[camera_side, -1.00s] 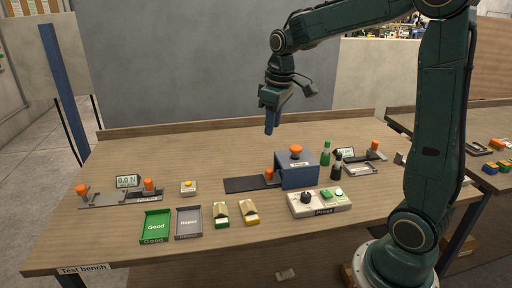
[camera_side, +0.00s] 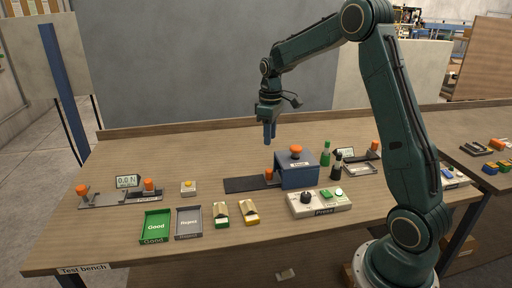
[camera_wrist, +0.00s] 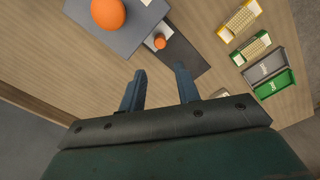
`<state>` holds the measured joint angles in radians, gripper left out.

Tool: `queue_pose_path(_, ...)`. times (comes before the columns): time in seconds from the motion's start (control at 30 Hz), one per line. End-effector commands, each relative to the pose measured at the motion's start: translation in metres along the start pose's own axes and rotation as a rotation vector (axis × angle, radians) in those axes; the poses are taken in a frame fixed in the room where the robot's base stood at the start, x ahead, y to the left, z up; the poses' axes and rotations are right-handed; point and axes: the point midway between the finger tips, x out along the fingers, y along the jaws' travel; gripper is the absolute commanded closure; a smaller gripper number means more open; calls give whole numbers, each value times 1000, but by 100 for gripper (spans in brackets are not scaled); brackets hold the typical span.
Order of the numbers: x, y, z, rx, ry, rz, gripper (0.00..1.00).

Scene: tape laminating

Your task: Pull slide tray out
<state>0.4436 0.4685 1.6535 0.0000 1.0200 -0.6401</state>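The blue press housing (camera_side: 299,176) with an orange knob (camera_side: 296,149) on top stands at the middle of the bench. The slide tray's small orange knob (camera_side: 269,174) sits at its left mouth, over a dark flat rail (camera_side: 243,185) that runs out to the left. Most of the tray is hidden inside the housing. My gripper (camera_side: 270,142) hangs above and behind the rail, pointing down, clear of everything. In the wrist view its two blue fingers (camera_wrist: 158,88) are apart with nothing between them; the tray knob (camera_wrist: 160,41) lies beyond them.
The green Good tray (camera_side: 155,226), grey Reject tray (camera_side: 189,222) and two tape dispensers (camera_side: 249,212) are at the front. A peel tester (camera_side: 120,197) is far left. Bench behind the rail is clear.

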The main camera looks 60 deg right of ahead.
Motion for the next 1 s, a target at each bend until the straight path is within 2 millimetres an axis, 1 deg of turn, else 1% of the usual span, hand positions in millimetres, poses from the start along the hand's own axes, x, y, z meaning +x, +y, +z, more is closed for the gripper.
queue_pose_path(0.17, 12, 0, 0, 0, -1, -1, 68)
queue_pose_path(0.27, 23, -1, 0, 0, -2, -2, 68)
queue_pose_path(0.8, 103, -1, 0, 1, -3, -3, 68)
queue_pose_path(1.0, 125, -1, 0, 1, -2, -2, 68)
